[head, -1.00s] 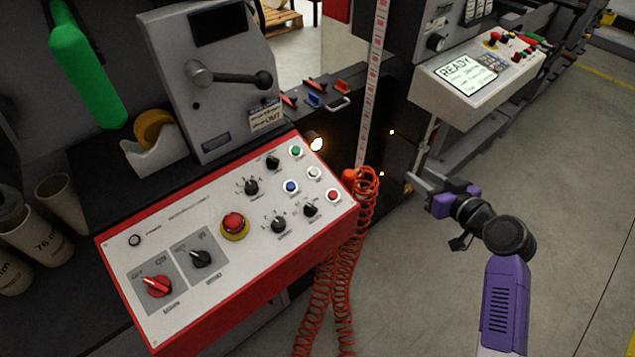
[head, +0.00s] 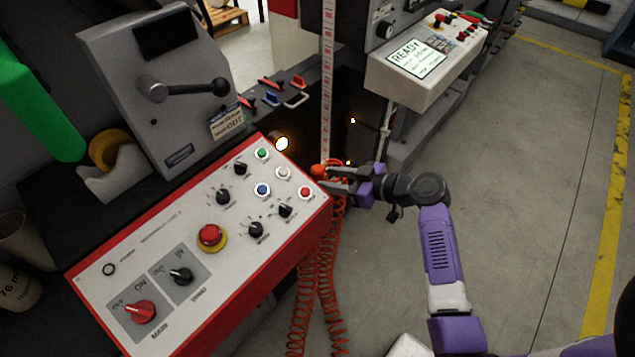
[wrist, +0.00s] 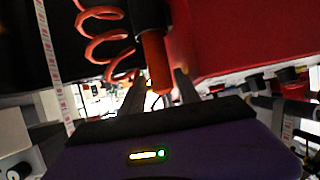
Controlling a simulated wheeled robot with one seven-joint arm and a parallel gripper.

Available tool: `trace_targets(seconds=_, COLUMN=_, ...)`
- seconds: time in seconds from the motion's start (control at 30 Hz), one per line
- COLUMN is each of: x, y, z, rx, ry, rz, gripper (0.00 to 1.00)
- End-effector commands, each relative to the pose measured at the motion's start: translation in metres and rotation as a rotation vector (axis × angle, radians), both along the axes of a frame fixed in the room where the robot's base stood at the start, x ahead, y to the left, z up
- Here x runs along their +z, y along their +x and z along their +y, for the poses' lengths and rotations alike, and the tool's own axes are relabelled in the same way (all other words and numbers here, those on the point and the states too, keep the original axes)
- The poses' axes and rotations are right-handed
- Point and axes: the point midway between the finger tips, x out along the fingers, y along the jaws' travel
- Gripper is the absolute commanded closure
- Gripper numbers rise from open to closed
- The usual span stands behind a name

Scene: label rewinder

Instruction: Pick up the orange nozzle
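The orange nozzle (head: 319,170) sits at the far right corner of the red-edged control panel, above the coiled orange hose. In the wrist view the orange nozzle (wrist: 155,62) hangs from a black part and points toward my gripper. My gripper (head: 335,178) has reached it from the right in the head view. In the wrist view my gripper (wrist: 160,92) is open, with one finger on each side of the nozzle's tip. Gaps seem to remain between nozzle and fingers; contact cannot be told.
The control panel (head: 150,250) with knobs and buttons is close to the left of my gripper. The coiled orange hose (head: 327,280) hangs below it. A printed label strip (head: 328,80) runs upright just behind. The READY console (head: 425,65) stands back right. Floor to the right is clear.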

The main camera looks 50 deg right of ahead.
Motion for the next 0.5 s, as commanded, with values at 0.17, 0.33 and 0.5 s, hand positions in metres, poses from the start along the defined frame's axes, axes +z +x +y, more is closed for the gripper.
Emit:
trace_targets(seconds=0.17, x=-0.006, y=0.019, z=0.003, rx=0.0, ry=0.001, rz=0.0, gripper=0.61)
trace_targets(seconds=0.33, x=-0.009, y=0.022, z=0.004, rx=-0.001, ry=0.001, rz=0.0, gripper=0.61)
trace_targets(seconds=0.5, x=-0.009, y=0.022, z=0.004, rx=-0.001, ry=0.001, rz=0.0, gripper=0.71)
